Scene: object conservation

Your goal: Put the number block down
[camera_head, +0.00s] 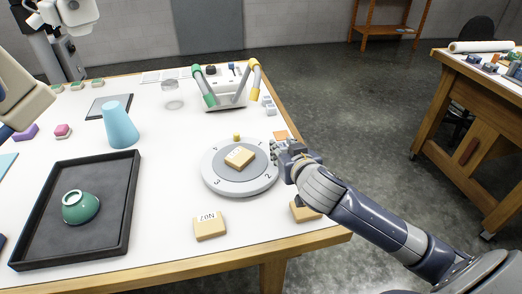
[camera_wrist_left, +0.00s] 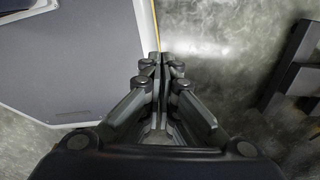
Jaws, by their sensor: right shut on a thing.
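My right gripper (camera_head: 279,150) is at the right rim of the round grey dial (camera_head: 212,177), shut on the number block, which the fingers mostly hide. A small orange face (camera_head: 280,135) shows just beyond the fingers; I cannot tell if it belongs to that block. A tan block (camera_head: 240,157) lies on the dial, apart from the fingers. A tan block with dark marks (camera_head: 209,227) lies in front of the dial. Another tan block (camera_head: 303,212) is partly hidden by my right arm. My left gripper (camera_wrist_left: 160,70) is shut with nothing seen between its fingers.
A black tray (camera_head: 127,190) holding a green bowl (camera_head: 80,207) is at the left. A blue cone-like cup (camera_head: 119,124) stands behind it. A rack with coloured handles (camera_head: 225,98) is at the back. White table shows bare between tray and dial.

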